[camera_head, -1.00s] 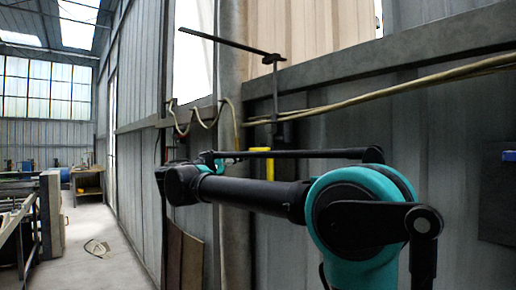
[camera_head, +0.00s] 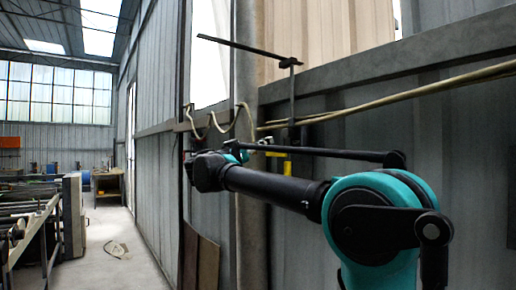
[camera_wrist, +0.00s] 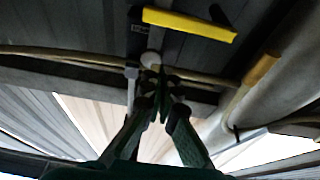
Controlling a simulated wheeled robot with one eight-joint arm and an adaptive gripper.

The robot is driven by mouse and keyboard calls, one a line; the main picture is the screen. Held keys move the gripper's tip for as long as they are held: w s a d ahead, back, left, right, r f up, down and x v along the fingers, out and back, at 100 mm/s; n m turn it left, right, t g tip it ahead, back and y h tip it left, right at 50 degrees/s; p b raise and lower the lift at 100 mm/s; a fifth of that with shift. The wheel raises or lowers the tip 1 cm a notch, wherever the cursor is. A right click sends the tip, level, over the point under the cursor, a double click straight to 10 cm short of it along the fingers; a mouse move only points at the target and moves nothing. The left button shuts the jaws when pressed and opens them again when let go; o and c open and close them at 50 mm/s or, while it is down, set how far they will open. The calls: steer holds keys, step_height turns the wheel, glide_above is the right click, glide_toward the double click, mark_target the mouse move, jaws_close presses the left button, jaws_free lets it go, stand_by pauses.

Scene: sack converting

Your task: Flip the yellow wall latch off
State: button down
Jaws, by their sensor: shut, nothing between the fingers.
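The yellow latch (camera_wrist: 190,24) is a bar lying nearly level at the top of the wrist view, on a dark plate against the grey wall. In the head view a small part of the yellow latch (camera_head: 287,167) shows behind my arm, which hides the rest. My gripper (camera_wrist: 159,74) is shut and empty, with its fingertips together just below the latch in the wrist picture. A gap shows between fingertips and latch in that picture; I cannot tell the depth. A pale round knob shows just beyond the fingertips.
Pale cables (camera_head: 390,98) run along the wall beam (camera_head: 400,75). A dark bracket (camera_head: 291,90) with a long rod stands out above the latch. A grey column (camera_head: 247,70) is left of it.

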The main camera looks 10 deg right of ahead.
steer(key=shift+w+d+f, duration=0.35)
steer(key=shift+d+f, duration=0.05)
steer(key=shift+d, duration=0.2)
steer(key=shift+w+d+f, duration=0.35)
steer(key=shift+d+f, duration=0.1)
steer(key=shift+d, duration=0.2)
steer(key=shift+w+d+f, duration=0.35)
steer(key=shift+d+f, duration=0.05)
steer(key=shift+d, duration=0.2)
steer(key=shift+f, duration=0.1)
